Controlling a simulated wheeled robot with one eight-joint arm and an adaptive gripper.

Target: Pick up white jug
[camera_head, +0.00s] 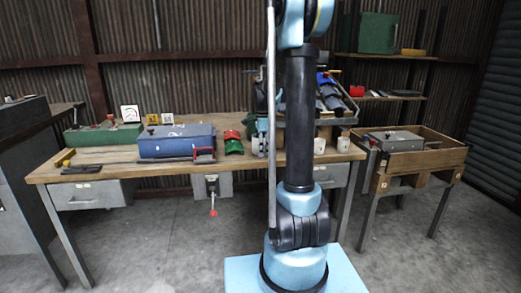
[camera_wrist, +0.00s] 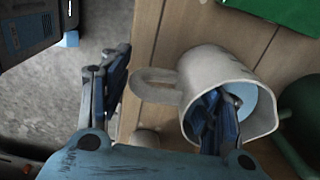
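The white jug (camera_wrist: 205,66) is in the wrist view, over wooden planks, with its open mouth toward the lower right and its loop handle toward the left. My gripper (camera_wrist: 166,80) is spread open. Its right finger reaches into or in front of the jug's mouth, and its left finger is beyond the handle on the left. The handle and near wall lie between the fingers, and I see no clear grip. In the head view my arm stands in front of the bench, and I cannot make out the jug or fingertips clearly.
The wooden bench (camera_head: 105,168) holds a blue toolbox (camera_head: 177,142), a green box (camera_head: 103,136) and red and green pieces. White cups (camera_head: 343,145) stand right of my arm. A dark green rounded object (camera_wrist: 300,110) is close right of the jug. A wooden crate table (camera_head: 430,155) is at right.

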